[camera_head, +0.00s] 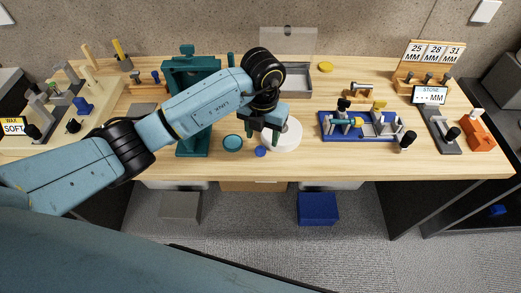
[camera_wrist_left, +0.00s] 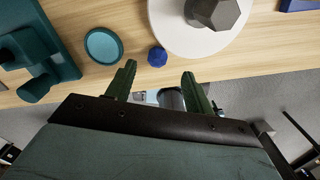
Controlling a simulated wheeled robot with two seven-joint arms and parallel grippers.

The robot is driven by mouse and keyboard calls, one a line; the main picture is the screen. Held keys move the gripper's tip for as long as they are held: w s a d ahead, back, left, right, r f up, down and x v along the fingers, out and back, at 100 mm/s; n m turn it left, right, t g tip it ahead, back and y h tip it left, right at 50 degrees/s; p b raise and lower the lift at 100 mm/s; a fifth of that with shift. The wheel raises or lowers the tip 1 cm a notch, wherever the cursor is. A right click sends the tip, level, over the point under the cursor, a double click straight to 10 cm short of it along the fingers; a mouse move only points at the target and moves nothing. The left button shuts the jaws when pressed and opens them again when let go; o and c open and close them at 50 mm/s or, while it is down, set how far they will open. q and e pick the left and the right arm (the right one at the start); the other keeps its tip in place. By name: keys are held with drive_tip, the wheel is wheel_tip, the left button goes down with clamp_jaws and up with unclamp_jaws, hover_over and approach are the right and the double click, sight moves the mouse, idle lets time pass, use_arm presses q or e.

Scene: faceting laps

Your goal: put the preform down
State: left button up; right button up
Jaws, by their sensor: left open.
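A small blue faceted piece, which looks like the preform (camera_head: 260,151), rests on the wooden table near its front edge. It also shows in the left wrist view (camera_wrist_left: 157,56), just beyond my fingertips and in line with the gap between them. My left gripper (camera_head: 269,135) is open, with nothing between its green fingers; they also show in the left wrist view (camera_wrist_left: 158,70). In the head view the gripper is just behind the blue piece, over the edge of a white disc (camera_head: 291,139). My right gripper is not in view.
A teal round dish (camera_head: 233,142) lies left of the blue piece, beside a teal press stand (camera_head: 192,148). A dark grey hexagonal part (camera_wrist_left: 216,10) stands on the white disc. A blue fixture (camera_head: 360,135) stands to the right. The table's front strip is mostly clear.

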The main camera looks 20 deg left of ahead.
sight(261, 150)
use_arm(q)
wheel_tip(261, 150, down, 5)
drive_tip(key=shift+w+a+f, duration=0.15)
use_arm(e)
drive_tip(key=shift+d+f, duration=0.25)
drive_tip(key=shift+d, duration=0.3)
